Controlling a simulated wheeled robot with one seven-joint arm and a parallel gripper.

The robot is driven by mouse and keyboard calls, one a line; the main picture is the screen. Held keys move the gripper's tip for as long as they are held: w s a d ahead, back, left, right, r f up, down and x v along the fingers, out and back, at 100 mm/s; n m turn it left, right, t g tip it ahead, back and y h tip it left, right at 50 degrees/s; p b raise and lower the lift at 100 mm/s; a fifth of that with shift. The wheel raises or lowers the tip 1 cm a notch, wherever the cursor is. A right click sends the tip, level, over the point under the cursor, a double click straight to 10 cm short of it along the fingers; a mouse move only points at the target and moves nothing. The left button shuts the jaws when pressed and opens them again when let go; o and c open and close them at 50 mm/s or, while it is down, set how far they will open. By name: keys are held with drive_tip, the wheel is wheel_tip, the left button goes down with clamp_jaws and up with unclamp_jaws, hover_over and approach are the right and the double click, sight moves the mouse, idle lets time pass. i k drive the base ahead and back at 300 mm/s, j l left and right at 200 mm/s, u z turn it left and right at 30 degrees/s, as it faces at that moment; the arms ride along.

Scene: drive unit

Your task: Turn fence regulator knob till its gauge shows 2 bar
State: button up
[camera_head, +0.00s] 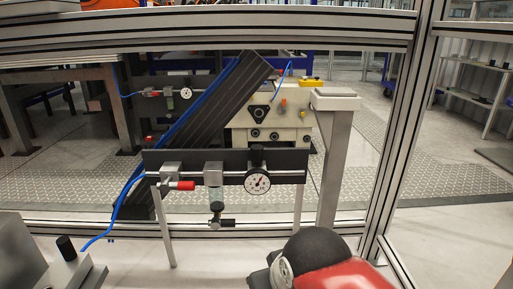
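The needle seems to point up and to the right, but the scale is too small to read. A red-handled valve (181,185) and a filter bowl (214,193) sit to the left of the gauge. A part of my arm, red and dark, shows at the bottom right, below the gauge and apart from the knob. My gripper's fingers do not show.
A second small gauge (186,93) hangs farther back on the left. Aluminium frame bars (398,130) cross the top and stand at the right. A grey block with a black knob (66,246) and a blue hose stands at the lower left. A beige machine block (275,125) stands behind the plate.

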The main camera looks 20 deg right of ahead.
sight(256, 150)
drive_tip(key=i+j, duration=0.1)
drive_tip(key=i, duration=0.95)
drive_tip(key=l+z, duration=0.05)
